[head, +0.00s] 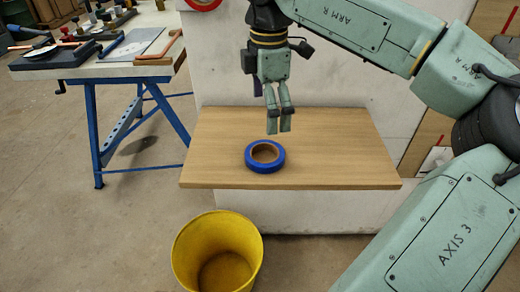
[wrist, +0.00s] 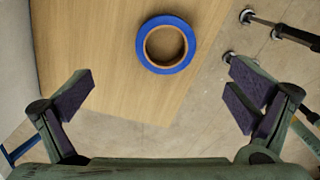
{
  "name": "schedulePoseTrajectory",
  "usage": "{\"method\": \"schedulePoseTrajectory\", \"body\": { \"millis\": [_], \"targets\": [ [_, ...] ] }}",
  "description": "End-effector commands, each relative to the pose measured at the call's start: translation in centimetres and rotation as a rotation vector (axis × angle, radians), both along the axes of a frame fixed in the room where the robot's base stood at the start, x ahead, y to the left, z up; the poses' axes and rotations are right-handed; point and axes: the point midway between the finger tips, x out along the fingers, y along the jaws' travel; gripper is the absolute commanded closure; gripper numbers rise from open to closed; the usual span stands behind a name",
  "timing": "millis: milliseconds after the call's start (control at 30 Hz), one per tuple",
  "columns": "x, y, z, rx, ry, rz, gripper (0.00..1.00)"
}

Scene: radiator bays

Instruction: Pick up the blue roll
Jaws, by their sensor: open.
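The blue roll (head: 250,162) is a ring of blue tape on a brown core. It lies flat on the wooden shelf (head: 340,160), left of its middle and close to the front edge. In the wrist view the blue roll (wrist: 144,58) is whole, at top centre, beyond the fingertips. My gripper (head: 281,126) hangs above the shelf, up and to the right of the roll in the head view, and does not touch it. In the wrist view my gripper (wrist: 160,92) has its fingers spread wide with nothing between them.
A yellow bucket (head: 185,250) stands on the floor in front of the shelf. A blue-legged workbench (head: 95,72) with tools is at the left. A red ring (head: 204,3) shows at the top edge. The shelf around the roll is clear.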

Motion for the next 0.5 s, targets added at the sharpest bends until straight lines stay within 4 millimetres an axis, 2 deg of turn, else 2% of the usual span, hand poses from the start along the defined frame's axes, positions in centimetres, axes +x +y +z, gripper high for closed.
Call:
{"method": "schedulePoseTrajectory", "body": {
  "millis": [300,500],
  "targets": [
    [-0.1,-0.1,-4.6,-0.001,0.004,-0.001,0.00],
    [-0.4,0.0,-6.0,0.001,0.003,0.001,0.00]
  ]
}}
